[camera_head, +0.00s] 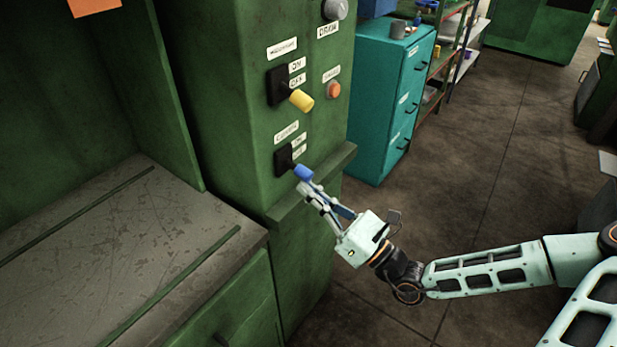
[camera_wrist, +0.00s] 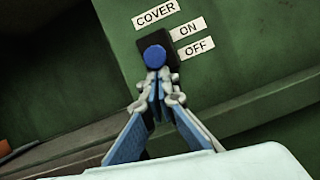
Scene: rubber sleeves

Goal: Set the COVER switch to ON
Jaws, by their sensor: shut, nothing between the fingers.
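The COVER switch is a black plate (camera_head: 284,160) with a blue-tipped lever (camera_head: 303,172) on the green machine panel. In the wrist view the round blue tip (camera_wrist: 155,56) sits over the lower part of the black plate (camera_wrist: 149,40). It appears closer to the OFF label (camera_wrist: 199,48) than to the ON label (camera_wrist: 188,30). My gripper (camera_head: 303,186) is shut and empty, with its fingertips just below the blue tip. In the wrist view the fingertips (camera_wrist: 160,82) overlap the plate's lower edge; I cannot tell whether they touch the lever.
Above is a similar switch with a yellow tip (camera_head: 301,100), beside an orange button (camera_head: 333,90). A green ledge (camera_head: 345,158) juts out below the panel. A worn grey bench top (camera_head: 120,240) lies left. A teal cabinet (camera_head: 380,100) stands behind; the floor to the right is open.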

